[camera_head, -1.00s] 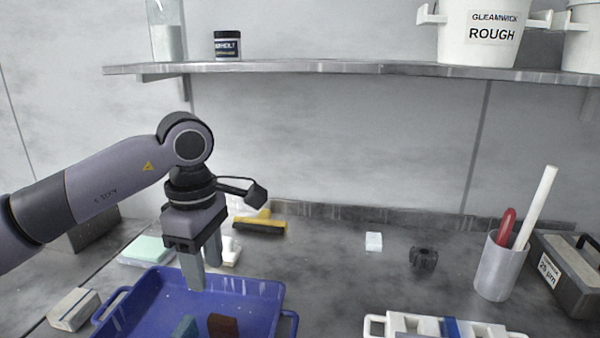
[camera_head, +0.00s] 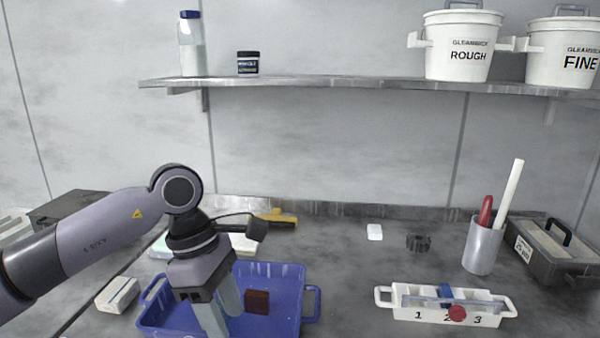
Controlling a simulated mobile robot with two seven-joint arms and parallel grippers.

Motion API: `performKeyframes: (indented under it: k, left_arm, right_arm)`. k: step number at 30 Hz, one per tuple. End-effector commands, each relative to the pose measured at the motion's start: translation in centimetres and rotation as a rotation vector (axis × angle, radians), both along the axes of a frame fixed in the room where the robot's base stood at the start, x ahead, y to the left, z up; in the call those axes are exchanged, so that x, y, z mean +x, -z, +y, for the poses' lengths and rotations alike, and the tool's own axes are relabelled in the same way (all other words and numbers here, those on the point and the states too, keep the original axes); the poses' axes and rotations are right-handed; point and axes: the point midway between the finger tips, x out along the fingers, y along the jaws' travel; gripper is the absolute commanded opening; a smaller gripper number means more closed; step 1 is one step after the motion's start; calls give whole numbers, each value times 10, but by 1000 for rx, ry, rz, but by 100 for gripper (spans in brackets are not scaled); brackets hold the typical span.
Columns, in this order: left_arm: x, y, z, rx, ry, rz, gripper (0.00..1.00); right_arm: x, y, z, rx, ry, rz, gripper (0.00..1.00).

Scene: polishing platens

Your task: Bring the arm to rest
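My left arm comes in from the left, and its gripper (camera_head: 221,308) points down over the near left part of the blue tray (camera_head: 311,304). Its two grey fingers stand apart, one partly behind the other, and I see nothing held between them. The fingertips run to the bottom edge of the view, so their ends are cut off. A dark red-brown block (camera_head: 257,301) is in the tray, right of the fingers. My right gripper is not in view.
A white numbered rack (camera_head: 398,313) is at the front right. Behind it are a grey cup (camera_head: 482,248) with sticks, a dark toolbox (camera_head: 560,262), a black ring-like part (camera_head: 418,243) and a white block (camera_head: 374,232). A shelf (camera_head: 330,83) crosses the wall.

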Motion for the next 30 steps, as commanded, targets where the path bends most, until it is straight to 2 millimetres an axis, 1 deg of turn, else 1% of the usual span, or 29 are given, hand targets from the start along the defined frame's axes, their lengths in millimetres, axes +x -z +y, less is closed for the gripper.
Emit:
performKeyframes:
  k: [1,2,3,7,9,12,15,19,21,23,26,28,30]
  left_arm:
    - [-11,5,-17,-79,-2,49,46]
    - [-16,8,-28,-130,-8,79,46]
    - [-25,10,-42,-202,-20,120,46]
    - [-53,8,-87,-451,-85,288,46]
    - [-67,0,-108,-589,-140,394,46]
    - [-80,-16,-131,-779,-242,556,46]
    - [-85,-35,-144,-956,-367,728,46]
    - [-79,-56,-148,-1163,-562,962,46]
    - [-71,-64,-143,-1263,-684,1093,46]
    - [-63,-67,-137,-1342,-792,1206,46]
    - [-46,-64,-119,-1459,-991,1394,46]
    - [-35,-56,-103,-1529,-1142,1526,46]
    - [-26,-42,-85,-1590,-1301,1657,46]
  right_arm:
    - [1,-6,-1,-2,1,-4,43]
    - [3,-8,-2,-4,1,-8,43]
    - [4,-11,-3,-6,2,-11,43]
    - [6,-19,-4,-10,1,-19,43]
    - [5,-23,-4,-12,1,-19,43]
    - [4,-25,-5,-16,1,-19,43]
    - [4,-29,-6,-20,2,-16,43]
    - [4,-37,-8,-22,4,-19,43]
    - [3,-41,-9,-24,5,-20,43]
    - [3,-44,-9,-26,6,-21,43]
    - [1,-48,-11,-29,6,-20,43]
    - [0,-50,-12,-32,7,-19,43]
    - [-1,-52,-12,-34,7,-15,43]
